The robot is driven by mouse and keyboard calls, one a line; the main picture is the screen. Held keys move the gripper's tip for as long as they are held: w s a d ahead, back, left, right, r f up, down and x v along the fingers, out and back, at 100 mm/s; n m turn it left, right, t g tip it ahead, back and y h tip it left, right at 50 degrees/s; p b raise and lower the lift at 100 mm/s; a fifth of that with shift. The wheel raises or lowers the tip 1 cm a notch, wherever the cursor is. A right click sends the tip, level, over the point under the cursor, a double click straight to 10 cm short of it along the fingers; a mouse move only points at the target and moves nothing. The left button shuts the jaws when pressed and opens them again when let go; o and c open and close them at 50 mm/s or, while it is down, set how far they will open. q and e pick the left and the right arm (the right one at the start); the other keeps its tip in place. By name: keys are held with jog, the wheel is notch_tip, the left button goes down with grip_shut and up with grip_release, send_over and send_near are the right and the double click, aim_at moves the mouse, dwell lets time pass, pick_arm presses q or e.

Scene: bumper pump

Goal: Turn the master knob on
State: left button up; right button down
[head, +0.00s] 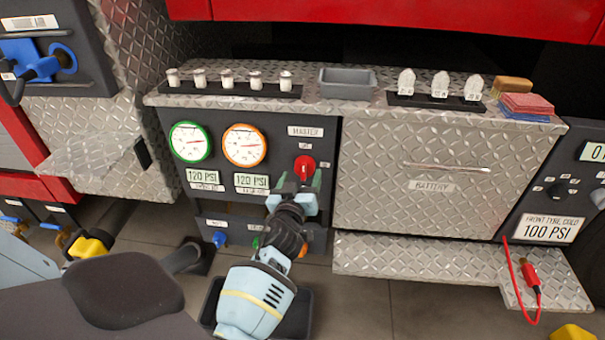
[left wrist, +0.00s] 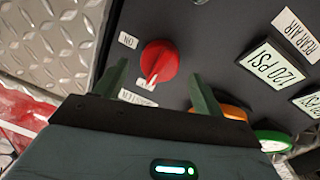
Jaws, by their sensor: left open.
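The red master knob (head: 304,165) is on the dark pump panel (head: 225,122), below the white MASTER label (head: 305,131). In the left wrist view the knob (left wrist: 159,60) shows a white pointer line aimed toward the small label on the MASTER side. That label is too cut off to read. The ON label (left wrist: 128,40) lies to the knob's side, away from the pointer. My left gripper (head: 298,184) is open in front of the knob, its green fingers on either side of it in the wrist view. I cannot tell if they touch it. My right gripper is out of view.
Two gauges, green-rimmed (head: 190,142) and orange-rimmed (head: 244,145), are left of the knob. A metal battery cover (head: 420,175) is to the right. A ledge above holds several white-topped knobs and a grey tray (head: 347,84). A metal step (head: 420,262) juts out below.

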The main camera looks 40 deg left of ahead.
pick_arm(q)
jog(key=shift+x, duration=0.95)
jog(key=shift+w+a, duration=0.15)
jog(key=shift+w, duration=0.1)
jog(key=c, duration=1)
jog(key=shift+o, duration=0.2)
